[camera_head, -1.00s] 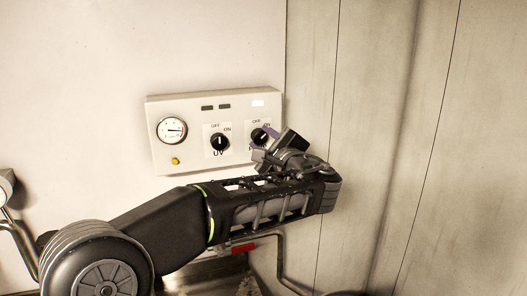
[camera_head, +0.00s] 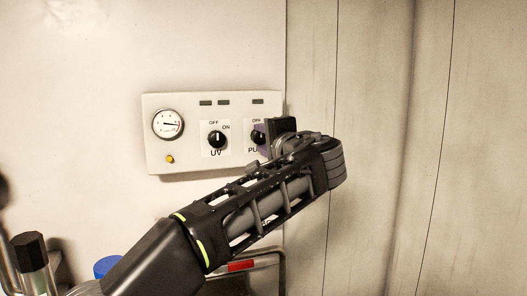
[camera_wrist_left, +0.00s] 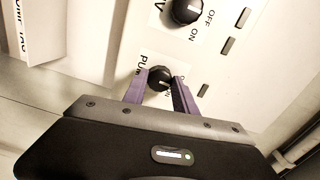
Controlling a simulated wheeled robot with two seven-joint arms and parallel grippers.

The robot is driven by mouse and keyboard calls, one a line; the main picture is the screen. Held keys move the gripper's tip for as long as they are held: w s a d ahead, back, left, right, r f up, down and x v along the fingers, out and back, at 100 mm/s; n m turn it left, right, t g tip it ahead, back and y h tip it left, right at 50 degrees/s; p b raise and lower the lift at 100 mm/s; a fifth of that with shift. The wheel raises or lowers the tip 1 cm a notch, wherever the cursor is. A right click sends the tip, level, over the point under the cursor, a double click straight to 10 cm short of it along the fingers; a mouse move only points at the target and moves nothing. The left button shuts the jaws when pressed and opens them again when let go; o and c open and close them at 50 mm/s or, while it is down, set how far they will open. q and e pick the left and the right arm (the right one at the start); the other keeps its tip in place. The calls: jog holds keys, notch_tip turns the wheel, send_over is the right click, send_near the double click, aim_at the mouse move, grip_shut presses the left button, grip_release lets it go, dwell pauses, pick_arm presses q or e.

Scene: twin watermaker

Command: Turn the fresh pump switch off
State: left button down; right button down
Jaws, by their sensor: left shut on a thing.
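The control panel (camera_head: 185,104) is a white box on the wall with two black rotary knobs. The right knob (camera_head: 257,137), with "PU" readable below it, is the pump switch. My left gripper (camera_head: 263,140) is shut on this knob, its purple fingers on either side. In the left wrist view the pump knob (camera_wrist_left: 160,76) sits between the fingertips, and its exact pointer angle is hard to read. The indicator (camera_head: 258,101) above it is dark. My right gripper is not in view.
The UV knob (camera_head: 217,139) is to the left, pointing up toward OFF. A round gauge (camera_head: 168,124) and a yellow button (camera_head: 170,159) are further left. A wall corner lies close right.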

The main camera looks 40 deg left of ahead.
pick_arm(q)
jog(key=shift+f+n, duration=0.1)
jog(key=shift+n, duration=0.2)
jog(key=c, duration=1)
grip_release()
jog(key=shift+s+d+b, duration=0.2)
jog(key=shift+d+b, duration=0.2)
jog(key=p+v, duration=0.7)
